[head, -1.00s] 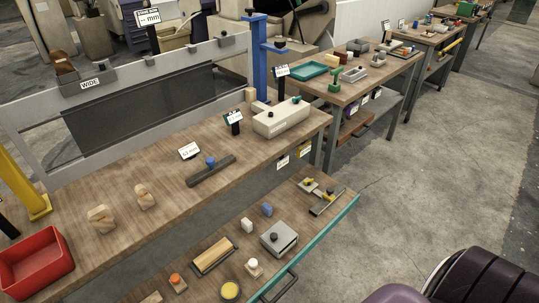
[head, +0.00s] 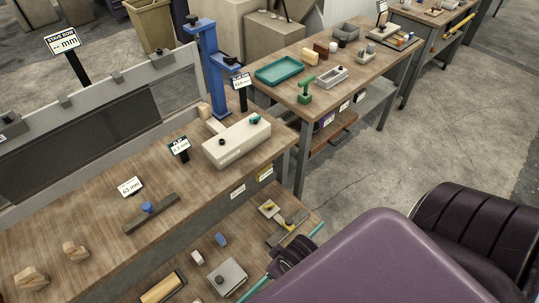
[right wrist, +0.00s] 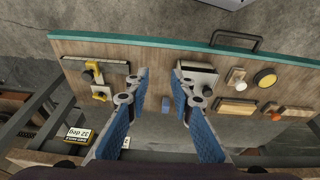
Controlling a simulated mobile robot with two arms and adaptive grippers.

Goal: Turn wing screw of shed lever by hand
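No part is clearly marked as the shed lever, and I cannot make out its wing screw for certain. A dark bar with a yellow piece (head: 290,224) lies on the low pull-out board; it also shows in the right wrist view (right wrist: 95,70). Beside it is a small plate with a yellow part (head: 268,208). On the bench a dark bar (head: 165,206) carries a blue knob (head: 147,207). My right gripper (right wrist: 160,88) is open and empty above the board, with blue-padded fingers apart. My left gripper is not in view.
The low board (right wrist: 180,43) has a teal edge, a dark handle (right wrist: 237,40), a grey block with a knob (head: 228,278) and other small parts. A white box (head: 237,140) and blue post (head: 207,65) stand on the bench.

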